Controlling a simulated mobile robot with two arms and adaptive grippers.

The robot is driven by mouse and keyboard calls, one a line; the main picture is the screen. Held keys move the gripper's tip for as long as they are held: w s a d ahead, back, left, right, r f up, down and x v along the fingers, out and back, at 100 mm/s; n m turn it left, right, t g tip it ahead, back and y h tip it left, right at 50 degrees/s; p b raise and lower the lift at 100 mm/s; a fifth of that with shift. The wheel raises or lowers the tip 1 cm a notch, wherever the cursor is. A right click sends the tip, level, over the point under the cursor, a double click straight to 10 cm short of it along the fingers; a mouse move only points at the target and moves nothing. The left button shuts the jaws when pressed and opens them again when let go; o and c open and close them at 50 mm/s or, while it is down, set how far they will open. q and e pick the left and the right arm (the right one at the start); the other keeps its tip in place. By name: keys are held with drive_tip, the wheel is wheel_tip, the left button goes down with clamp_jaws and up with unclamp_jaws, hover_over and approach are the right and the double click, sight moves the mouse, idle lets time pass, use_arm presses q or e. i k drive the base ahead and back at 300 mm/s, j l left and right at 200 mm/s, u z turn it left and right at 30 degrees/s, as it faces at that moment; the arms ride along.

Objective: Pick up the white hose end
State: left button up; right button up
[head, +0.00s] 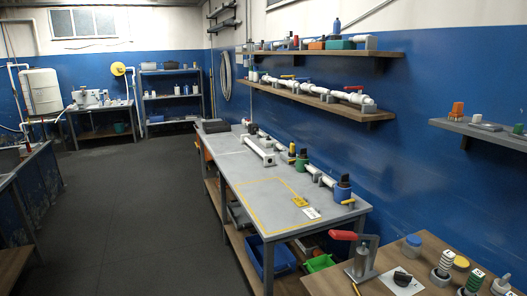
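Neither of my grippers is in view. No part is clearly recognisable as the white hose end. Several upright ribbed pieces stand in dark holders on the wooden table at the front right. One is a pale ribbed piece (446,262), beside a green ribbed piece (474,281). A white piece (501,286) stands at the right edge, partly cut off. They carry small white labels, too small to read. I cannot tell which of them, if any, is the hose end.
A red-handled clamp press (362,262) and a blue-lidded jar (411,246) stand on the wooden table (335,285). A long grey bench (232,172) carries pipe fittings along the wall. Shelves (375,53) hang above it. The dark floor (125,215) left of the bench is clear.

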sight(447, 258)
drive_tip(key=k+z, duration=0.2)
drive_tip(key=z, duration=1.05)
